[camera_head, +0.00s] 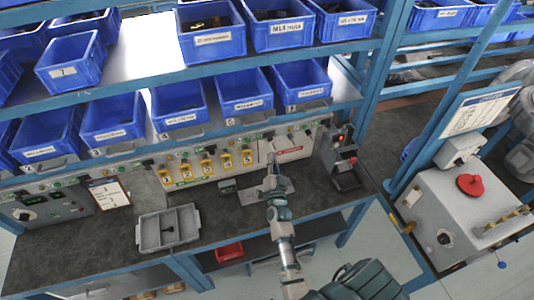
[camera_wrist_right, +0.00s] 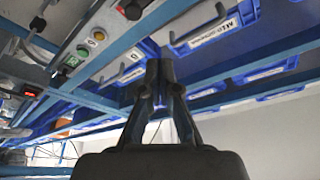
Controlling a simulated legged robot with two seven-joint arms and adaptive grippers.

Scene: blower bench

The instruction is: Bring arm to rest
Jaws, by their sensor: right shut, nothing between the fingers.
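My right gripper (camera_head: 272,180) is over the dark bench top, near the front panel, with the arm reaching up from the bottom of the head view. In the right wrist view the gripper (camera_wrist_right: 160,70) has its fingertips together, with nothing between them. That view looks towards the underside of the shelf and several blue bins. My left gripper is not in view.
A grey tray (camera_head: 167,229) lies on the bench top (camera_head: 110,243) at left. Blue bins (camera_head: 245,92) fill the shelves above. A grey box with a red knob (camera_head: 462,212) is at right.

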